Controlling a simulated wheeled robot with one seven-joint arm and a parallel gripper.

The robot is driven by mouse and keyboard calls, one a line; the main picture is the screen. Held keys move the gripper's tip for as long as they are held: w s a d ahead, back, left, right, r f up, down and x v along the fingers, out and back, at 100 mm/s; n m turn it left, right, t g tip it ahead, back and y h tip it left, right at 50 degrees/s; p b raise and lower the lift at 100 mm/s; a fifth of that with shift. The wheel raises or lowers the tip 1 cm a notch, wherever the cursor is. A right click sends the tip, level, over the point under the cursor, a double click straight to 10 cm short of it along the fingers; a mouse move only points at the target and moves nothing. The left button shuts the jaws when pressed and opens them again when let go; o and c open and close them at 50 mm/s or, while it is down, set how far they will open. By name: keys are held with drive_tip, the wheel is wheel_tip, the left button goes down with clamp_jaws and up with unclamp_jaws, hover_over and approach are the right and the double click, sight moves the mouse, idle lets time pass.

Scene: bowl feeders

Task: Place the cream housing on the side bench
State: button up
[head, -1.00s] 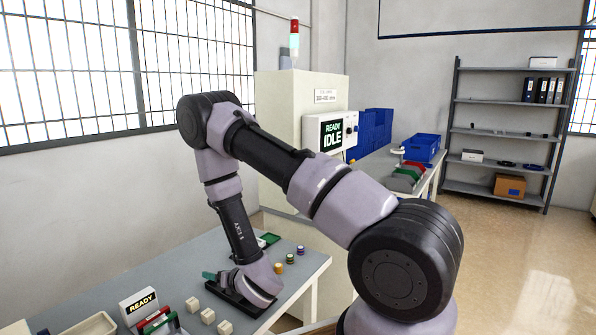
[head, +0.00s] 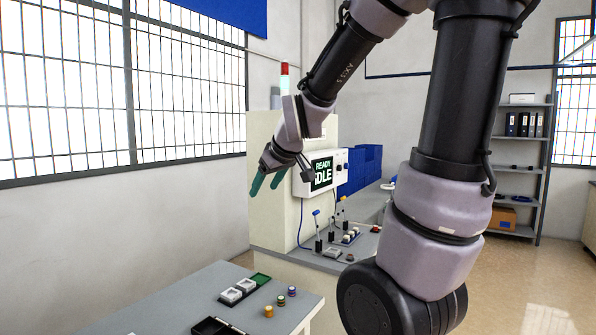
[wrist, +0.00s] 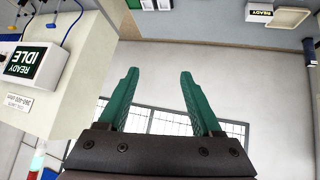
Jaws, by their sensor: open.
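My gripper (head: 263,192) is raised in the air in front of the cream machine cabinet, left of its display. In the wrist view its two green fingers (wrist: 160,73) are apart with nothing between them. Pale, square housing-like parts (head: 238,291) sit in a dark tray on the grey bench (head: 165,302) at the lower left. Another pale part (head: 332,253) lies on the machine's ledge (head: 290,258) by the clamps. I cannot tell which of these is the cream housing, nor which surface is the side bench.
The machine's display (head: 321,172) reads READY IDLE. Several coloured spools (head: 281,300) and a black tray (head: 212,327) are on the grey bench.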

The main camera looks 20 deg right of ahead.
drive_tip(key=s+d+r+m, duration=0.1)
drive_tip(key=s+r+m, duration=0.2)
drive_tip(key=s, duration=0.5)
drive_tip(key=s+r+m+g, duration=0.1)
drive_tip(key=s+r+m, duration=0.2)
drive_tip(key=s+m, duration=0.2)
drive_tip(key=s, duration=0.3)
drive_tip(key=shift+d+m+g, duration=0.3)
drive_tip(key=shift+d, duration=0.1)
